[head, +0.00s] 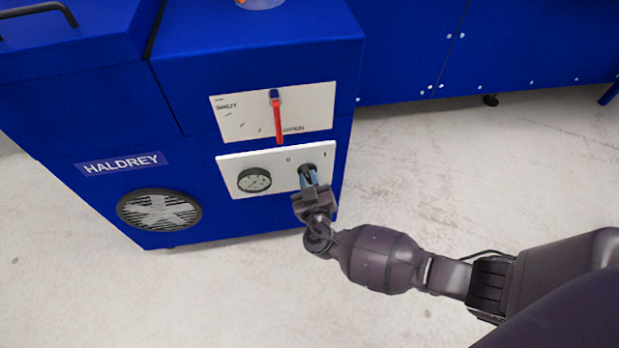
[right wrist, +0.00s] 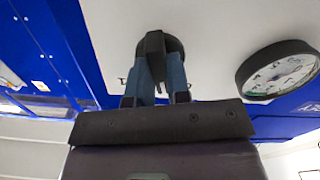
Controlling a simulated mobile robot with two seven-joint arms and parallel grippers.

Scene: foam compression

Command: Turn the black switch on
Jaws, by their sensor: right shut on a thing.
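The black switch (head: 307,169) sits at the right of the lower white panel (head: 226,168) on the blue machine, with a "0" mark to its upper left and a "1" mark to its upper right. My right gripper (head: 308,178) is at the switch, its blue fingers shut on it. In the right wrist view the black switch handle (right wrist: 154,48) stands between the two blue fingers (right wrist: 156,75). The fingers hide part of the switch, so its exact setting is hard to read. My left gripper is not in view.
A round gauge (head: 254,180) is left of the switch; it also shows in the right wrist view (right wrist: 280,72). A round vent (head: 159,210) is lower left. The floor (head: 430,180) at right is clear.

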